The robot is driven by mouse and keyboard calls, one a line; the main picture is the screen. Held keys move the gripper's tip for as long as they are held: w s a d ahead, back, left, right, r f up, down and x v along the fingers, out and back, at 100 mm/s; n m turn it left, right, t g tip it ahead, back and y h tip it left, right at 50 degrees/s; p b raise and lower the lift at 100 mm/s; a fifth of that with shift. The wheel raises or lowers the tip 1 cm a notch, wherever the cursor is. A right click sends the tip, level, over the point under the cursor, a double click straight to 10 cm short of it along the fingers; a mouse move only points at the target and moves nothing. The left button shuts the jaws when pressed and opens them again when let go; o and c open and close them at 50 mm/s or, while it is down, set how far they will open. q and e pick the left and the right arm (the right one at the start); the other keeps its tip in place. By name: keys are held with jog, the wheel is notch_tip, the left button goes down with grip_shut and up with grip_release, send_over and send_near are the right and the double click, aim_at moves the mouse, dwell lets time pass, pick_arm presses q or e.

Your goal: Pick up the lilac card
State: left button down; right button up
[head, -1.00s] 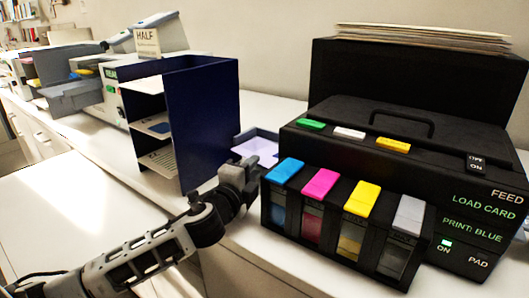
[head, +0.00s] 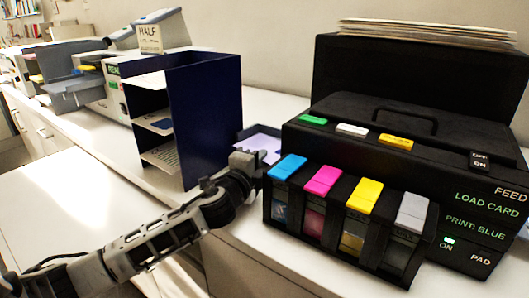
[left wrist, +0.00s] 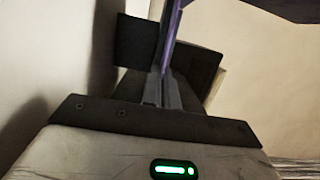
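The lilac card (head: 262,147) shows as a pale lilac face at the dark blue tray (head: 244,133), between the blue shelf unit and the black printer. My left gripper (head: 246,158) is at the near side of this tray, partly in front of it. In the left wrist view the fingers (left wrist: 163,90) are close together, and a thin lilac card edge (left wrist: 170,38) rises from between them. The gripper appears shut on the card; its lower edge is hidden by the fingers. My right gripper is not in view.
The black printer (head: 400,150) with blue, magenta, yellow and grey cartridges stands close to the right of my left gripper. The navy shelf unit (head: 205,125) stands close on the left. A lower white surface (head: 75,210) is clear at the left front.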

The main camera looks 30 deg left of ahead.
pick_arm(q)
jog(key=shift+r, duration=0.1)
notch_tip(320, 180, up, 18)
dwell(0.6)
